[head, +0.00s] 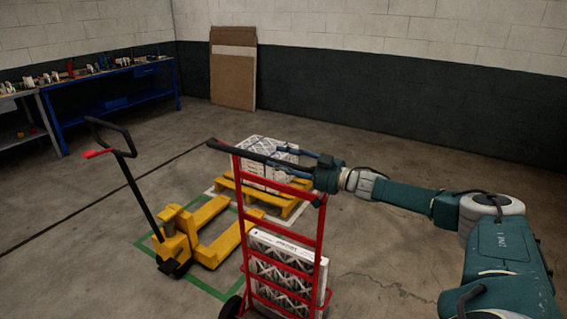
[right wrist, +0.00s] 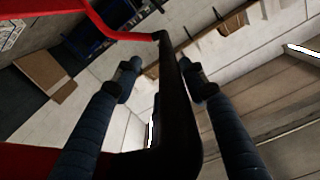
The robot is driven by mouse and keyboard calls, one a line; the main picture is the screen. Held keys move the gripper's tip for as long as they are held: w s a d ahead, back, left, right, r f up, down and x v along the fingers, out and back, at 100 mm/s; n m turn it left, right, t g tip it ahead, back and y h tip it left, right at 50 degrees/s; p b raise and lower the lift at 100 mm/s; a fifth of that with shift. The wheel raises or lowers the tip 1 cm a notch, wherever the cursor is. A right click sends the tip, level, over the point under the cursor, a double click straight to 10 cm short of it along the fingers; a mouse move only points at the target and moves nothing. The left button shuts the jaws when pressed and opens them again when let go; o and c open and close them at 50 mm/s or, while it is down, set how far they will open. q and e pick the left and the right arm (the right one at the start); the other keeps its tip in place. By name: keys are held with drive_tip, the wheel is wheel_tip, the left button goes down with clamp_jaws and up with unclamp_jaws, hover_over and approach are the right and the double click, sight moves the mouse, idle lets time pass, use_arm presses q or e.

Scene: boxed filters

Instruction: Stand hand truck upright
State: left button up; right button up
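The red hand truck (head: 319,235) stands in front of me in the head view. Its black handle (head: 255,159) is at the top and a black wheel (head: 230,308) shows at the lower left. I cannot tell exactly how far it tilts. White-framed pleated filters (head: 285,262) rest against its lower frame. My right gripper (head: 278,156) is at the handle. In the right wrist view its two blue fingers lie on either side of the black handle bar (right wrist: 176,105), with a gap on the left finger's side; it looks open. My left gripper is out of view.
A yellow pallet jack (head: 176,230) stands left of the hand truck. Behind is a yellow pallet (head: 290,208) with boxed filters (head: 262,148). Cardboard sheets (head: 232,75) lean at the back. Floor at the right is clear.

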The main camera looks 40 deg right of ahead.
drive_tip(key=v, duration=1.2)
drive_tip(key=p+v, duration=0.3)
drive_tip(key=v, duration=0.9)
drive_tip(key=shift+s, duration=0.25)
idle(0.5)
drive_tip(key=shift+d, duration=0.1)
drive_tip(key=shift+p, duration=0.35)
idle(0.4)
